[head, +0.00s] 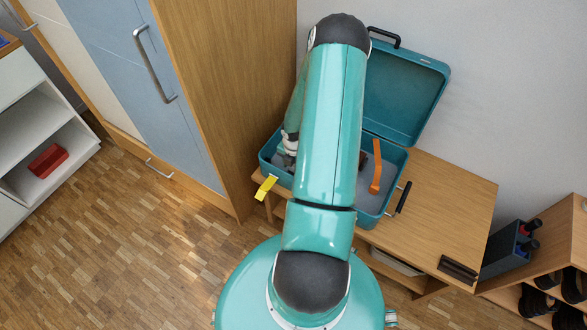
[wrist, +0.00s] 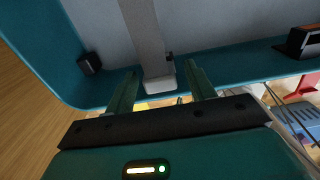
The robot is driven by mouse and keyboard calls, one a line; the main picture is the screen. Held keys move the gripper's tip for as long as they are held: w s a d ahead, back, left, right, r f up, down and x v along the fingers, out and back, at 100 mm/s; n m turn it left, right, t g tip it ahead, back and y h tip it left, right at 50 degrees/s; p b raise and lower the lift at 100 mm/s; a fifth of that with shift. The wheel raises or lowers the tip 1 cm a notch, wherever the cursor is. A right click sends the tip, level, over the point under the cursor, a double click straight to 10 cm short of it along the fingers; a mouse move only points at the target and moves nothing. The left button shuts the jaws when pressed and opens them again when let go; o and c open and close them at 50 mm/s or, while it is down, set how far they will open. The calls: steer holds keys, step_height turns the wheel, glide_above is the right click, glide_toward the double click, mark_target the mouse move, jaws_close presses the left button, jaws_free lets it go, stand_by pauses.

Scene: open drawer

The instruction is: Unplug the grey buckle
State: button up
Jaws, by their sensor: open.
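In the wrist view, a grey strap (wrist: 142,28) runs down the picture and ends in a pale grey buckle (wrist: 160,82) at the wall of the teal case. My gripper (wrist: 161,72) is open, with one green finger on each side of the buckle. Gaps show between the fingers and the buckle, so it is not clamped. In the head view, the open teal case (head: 384,213) stands on a wooden table. My gripper is mostly hidden there behind my arm, at the case's left end, and the grey buckle cannot be made out.
An orange strap (head: 376,168) lies at the case's right side. A yellow tag (head: 266,187) hangs at its front left. The raised lid (head: 402,95) stands behind. A tall wooden cabinet (head: 235,90) rises close on the left. The tabletop (head: 450,205) right of the case is largely clear.

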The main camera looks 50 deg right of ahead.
steer(key=shift+c, duration=0.2)
stand_by(0.5)
jaws_close()
steer(key=shift+r, duration=0.15)
steer(key=shift+r, duration=2.85)
